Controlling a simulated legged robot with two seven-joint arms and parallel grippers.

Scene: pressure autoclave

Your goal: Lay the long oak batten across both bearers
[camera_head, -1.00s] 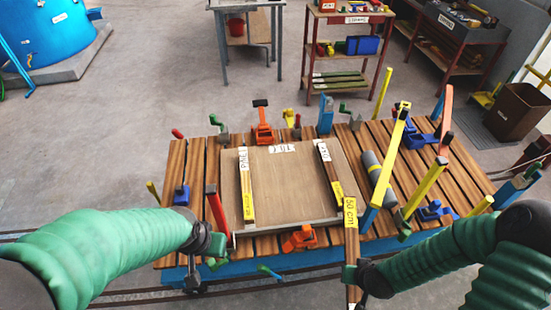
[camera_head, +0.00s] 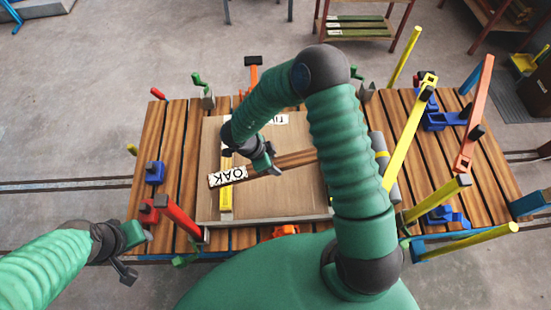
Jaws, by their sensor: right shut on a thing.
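The long oak batten (camera_head: 296,160), brown with a white OAK label on its left end, lies nearly crosswise over the board in the picture. My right gripper (camera_head: 267,163) is shut on it from above, left of its visible middle. The batten's labelled end overlaps the left bearer (camera_head: 226,198), a strip with a yellow face. I cannot tell whether it touches the bearer. My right arm hides the batten's right end and the right bearer. My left gripper (camera_head: 131,252) is open and empty at the left front of the slatted table.
A pale board (camera_head: 275,205) lies on the slatted table (camera_head: 172,190). Clamps and upright posts line the edges, including a red post (camera_head: 180,217) near my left gripper, a yellow bar (camera_head: 408,135) and an orange bar (camera_head: 474,115). A grey cylinder (camera_head: 392,178) lies right of the board.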

